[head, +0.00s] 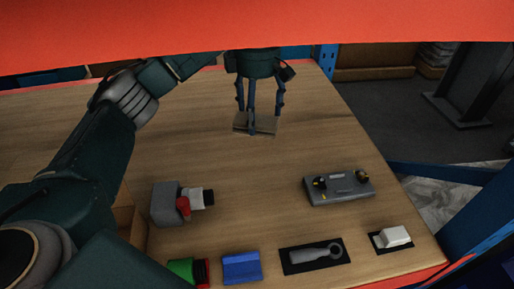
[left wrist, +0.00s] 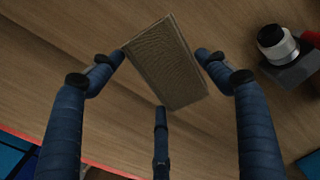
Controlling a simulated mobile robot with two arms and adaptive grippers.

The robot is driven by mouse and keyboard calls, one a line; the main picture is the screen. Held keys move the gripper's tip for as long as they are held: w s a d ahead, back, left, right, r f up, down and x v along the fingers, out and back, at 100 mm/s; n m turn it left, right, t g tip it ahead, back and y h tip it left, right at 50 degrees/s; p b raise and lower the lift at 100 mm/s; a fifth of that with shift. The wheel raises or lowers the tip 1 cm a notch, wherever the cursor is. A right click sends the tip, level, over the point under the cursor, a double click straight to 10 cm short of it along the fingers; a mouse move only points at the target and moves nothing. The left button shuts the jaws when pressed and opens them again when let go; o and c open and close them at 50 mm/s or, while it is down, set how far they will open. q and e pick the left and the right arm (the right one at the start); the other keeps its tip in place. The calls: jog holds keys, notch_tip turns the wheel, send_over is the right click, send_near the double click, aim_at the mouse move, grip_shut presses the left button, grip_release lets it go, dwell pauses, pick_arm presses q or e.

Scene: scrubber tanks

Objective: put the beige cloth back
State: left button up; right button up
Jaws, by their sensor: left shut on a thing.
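The beige cloth (head: 240,125) is a flat, folded rectangular piece, low over the wooden table toward its far side. My left gripper (head: 258,112) points down with its blue fingers around it. In the left wrist view the cloth (left wrist: 166,62) lies tilted between the fingertips, one finger on each side and one at its lower edge. The left gripper is shut on the cloth. Whether the cloth touches the table I cannot tell. My right gripper is not in view.
On the table (head: 200,130) are a grey device (head: 167,204), a control box (head: 340,187), a blue folded piece (head: 241,267), a grey tool on a black mat (head: 315,255), and a white block (head: 396,236). The table's middle is clear. An orange beam (head: 250,35) crosses above.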

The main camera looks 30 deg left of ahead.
pick_arm(q)
notch_tip(320, 180, down, 7)
jog(key=shift+f+p, duration=0.1)
jog(key=shift+p, duration=0.6)
notch_tip(320, 180, down, 4)
jog(key=shift+s+f+p, duration=0.1)
jog(key=shift+p, duration=0.45)
jog(key=shift+f, duration=0.3)
jog(key=o, duration=1)
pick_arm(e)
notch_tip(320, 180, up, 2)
